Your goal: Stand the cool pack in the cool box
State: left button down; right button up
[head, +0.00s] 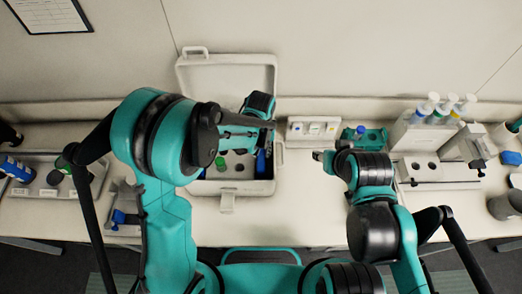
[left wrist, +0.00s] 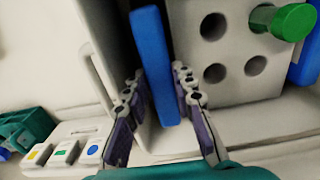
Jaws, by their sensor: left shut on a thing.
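The cool pack (left wrist: 153,65) is a flat blue slab. My left gripper (left wrist: 158,78) is shut on it. In the head view the pack (head: 260,163) shows at the right side inside the open white cool box (head: 228,187). It stands on edge between the box's right wall and a pale block with holes (left wrist: 200,70). Whether its lower edge touches the floor cannot be told. In the head view my left gripper (head: 264,138) is over the box, partly hidden by its own arm. My right gripper (head: 325,157) is right of the box; its jaws are too small to read.
A green-capped tube (left wrist: 285,20) stands in the block. Another blue slab (left wrist: 304,68) is at the block's far side. A tray of small coloured-top items (head: 313,130) and a teal rack (head: 372,138) are right of the box. The box lid (head: 225,80) is raised behind.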

pick_arm(q)
jog(key=shift+f+b, duration=1.5)
jog(key=shift+b, duration=0.05)
dwell(0.4)
jog(key=c, duration=1.2)
grip_release()
jog(key=shift+d+r+p, duration=0.1)
jog(key=shift+r+p, duration=1.1)
jog(key=shift+r, duration=0.65)
jog(key=shift+r+p, duration=1.75)
jog(key=shift+r, duration=1.15)
jog(key=shift+s+f, duration=0.1)
